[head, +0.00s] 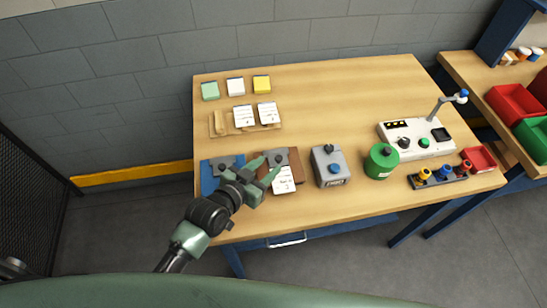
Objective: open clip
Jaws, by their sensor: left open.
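A brown clipboard (295,170) lies near the front left of the wooden table, with a white printed sheet (284,181) on it. Its grey clip (278,156) is at the far edge. A blue clipboard (207,178) with a similar grey clip (223,162) lies to its left, partly hidden by my left arm. My left gripper (264,169) is open, its fingers over the left part of the brown clipboard, close to the grey clip. Whether the fingers touch the clip I cannot tell. My right gripper is not in view.
On the wooden table (330,90) are a grey box (328,167), a green cylinder (381,161), a white control panel (415,138), a wooden holder (216,124) with cards, and green, white and yellow pads (262,84). The table's back middle is clear.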

